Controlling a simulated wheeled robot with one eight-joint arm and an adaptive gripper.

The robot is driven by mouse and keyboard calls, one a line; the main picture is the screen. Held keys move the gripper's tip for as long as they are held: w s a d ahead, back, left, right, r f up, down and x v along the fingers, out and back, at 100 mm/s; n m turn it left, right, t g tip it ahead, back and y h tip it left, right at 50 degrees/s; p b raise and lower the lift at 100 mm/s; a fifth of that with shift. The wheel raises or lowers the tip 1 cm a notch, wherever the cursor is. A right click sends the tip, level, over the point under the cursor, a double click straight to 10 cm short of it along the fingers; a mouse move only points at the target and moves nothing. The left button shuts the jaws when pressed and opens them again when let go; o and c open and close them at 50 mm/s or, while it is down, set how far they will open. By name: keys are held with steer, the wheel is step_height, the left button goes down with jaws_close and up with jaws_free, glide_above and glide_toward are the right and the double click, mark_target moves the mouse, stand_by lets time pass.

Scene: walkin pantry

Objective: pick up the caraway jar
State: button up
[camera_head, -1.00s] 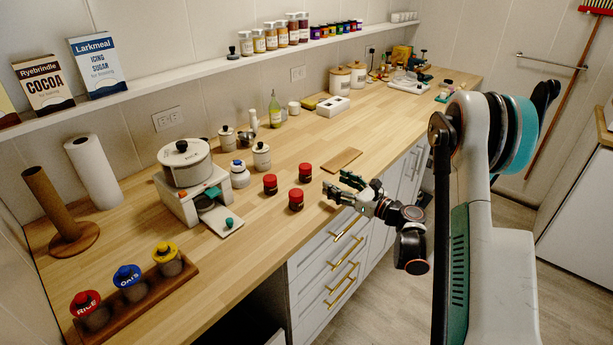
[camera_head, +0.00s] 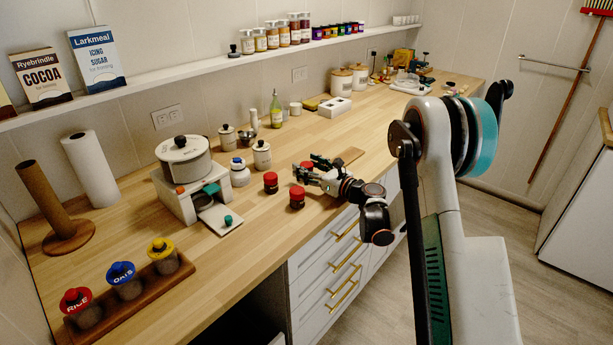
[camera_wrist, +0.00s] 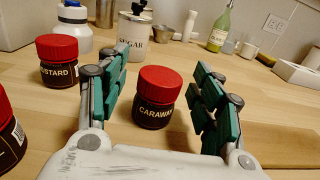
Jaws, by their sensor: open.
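The caraway jar (camera_wrist: 154,115), dark with a red lid and its name on the label, stands upright on the counter in the wrist view. My gripper (camera_wrist: 160,72) is open, with one green-padded finger on each side of the jar and visible gaps to it. In the head view the caraway jar (camera_head: 306,165) is mostly hidden behind my gripper (camera_head: 303,171), which reaches in from the right.
A mustard jar (camera_wrist: 58,62) and another red-lidded jar (camera_wrist: 8,130) stand left of the fingers. A sugar canister (camera_wrist: 133,38) stands behind the caraway jar. A wooden board (camera_head: 347,156) lies to the right on the counter.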

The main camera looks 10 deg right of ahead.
steer(key=shift+w+a, duration=0.2)
steer(key=shift+w, duration=0.1)
steer(key=shift+c, duration=0.2)
steer(key=c, duration=1)
steer(key=shift+o, duration=0.2)
steer(key=shift+r, duration=0.1)
